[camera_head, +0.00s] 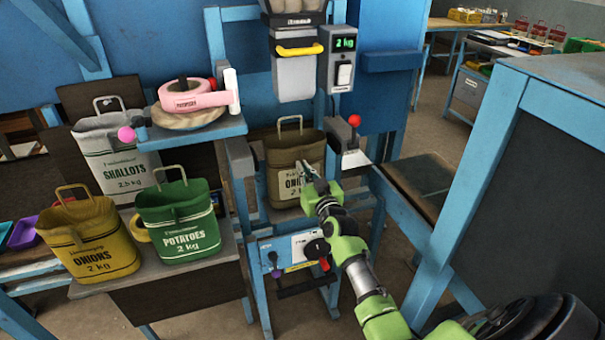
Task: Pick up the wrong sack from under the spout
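A brown sack (280,160) with a loop handle stands upright under the grey spout (295,78). On the bench at the left stand a green sack (178,215) marked "POTATOES 2 kg", a yellow sack (88,238) marked "ONIONS 2 kg" and a grey sack (118,152) marked "SHALLOTS 2.5 kg". My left gripper is out of view.
A display (345,44) beside the spout reads "2 kg". A blue shelf (190,134) left of the brown sack holds a pink tape roll (192,98). A red-knobbed lever (354,121) stands right of the sack. A blue-framed dark panel (540,180) fills the right side.

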